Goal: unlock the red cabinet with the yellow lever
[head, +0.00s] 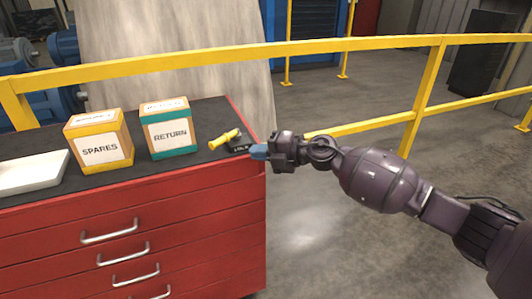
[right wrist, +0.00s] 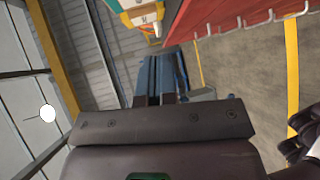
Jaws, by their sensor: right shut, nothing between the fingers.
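The red cabinet (head: 185,224) stands at the left of the head view, with a dark top and several drawers with silver handles. It also shows at the top right of the right wrist view (right wrist: 222,16). The yellow lever (head: 225,139) lies across a small black base with pale lettering (head: 239,149), near the top's right edge. My right gripper (head: 258,152) is shut and empty, its blue fingertips just right of the base; whether they touch it I cannot tell. Its blue fingers also fill the middle of the right wrist view (right wrist: 162,72). My left gripper is not in view.
On the cabinet top, left of the lever, stand a teal and orange RETURN box (head: 170,134), a yellow SPARES box (head: 100,149) and a white tray (head: 30,175). A yellow railing (head: 350,44) runs behind. The floor right of the cabinet is clear.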

